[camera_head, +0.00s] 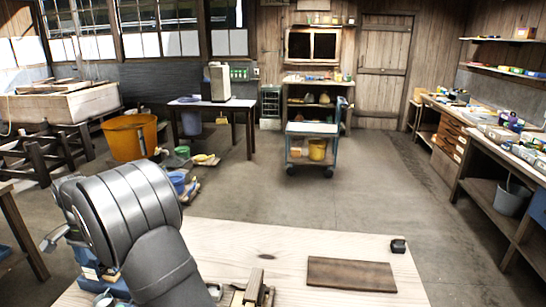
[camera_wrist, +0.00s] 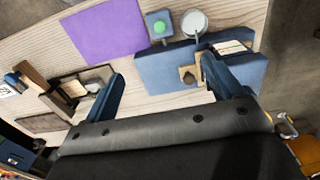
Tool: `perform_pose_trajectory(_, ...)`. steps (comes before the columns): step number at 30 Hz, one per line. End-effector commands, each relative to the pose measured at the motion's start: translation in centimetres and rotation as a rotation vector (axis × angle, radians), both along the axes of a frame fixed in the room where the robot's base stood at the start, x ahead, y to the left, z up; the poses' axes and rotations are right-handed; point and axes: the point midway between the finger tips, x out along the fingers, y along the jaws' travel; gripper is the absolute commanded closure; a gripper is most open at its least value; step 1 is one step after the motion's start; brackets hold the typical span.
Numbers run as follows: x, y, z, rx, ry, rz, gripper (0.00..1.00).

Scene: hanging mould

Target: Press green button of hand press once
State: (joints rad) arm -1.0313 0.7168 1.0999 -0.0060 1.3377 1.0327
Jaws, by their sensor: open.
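The green button (camera_wrist: 159,28) sits on a small dark blue block (camera_wrist: 157,18) near the top of the wrist view. The block adjoins a larger blue plate (camera_wrist: 165,72), which looks like the base of the hand press. A round grey part (camera_wrist: 194,22) is just right of the button. My gripper (camera_wrist: 163,69) is open and empty, its two blue fingers spread wide. The button lies beyond the fingertips and shows between them, with nothing touching it. In the head view my arm hides most of the press; some blue parts (camera_head: 92,270) show at the arm's left.
A purple sheet (camera_wrist: 105,33) lies left of the button. A wooden piece with a light block (camera_wrist: 72,88) stands near my left finger. In the head view, a dark board (camera_head: 350,273) and a small black object (camera_head: 398,246) lie on the wooden table (camera_head: 300,240).

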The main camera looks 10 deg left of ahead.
Motion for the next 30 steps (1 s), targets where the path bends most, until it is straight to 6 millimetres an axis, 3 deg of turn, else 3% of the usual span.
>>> perform_pose_trajectory(2,0.0,0.0,-0.02,0.0,0.0,0.0,0.31)
perform_pose_trajectory(12,0.0,0.0,-0.04,0.0,0.0,0.0,0.98)
perform_pose_trajectory(30,0.0,0.0,-0.03,0.0,0.0,0.0,1.0)
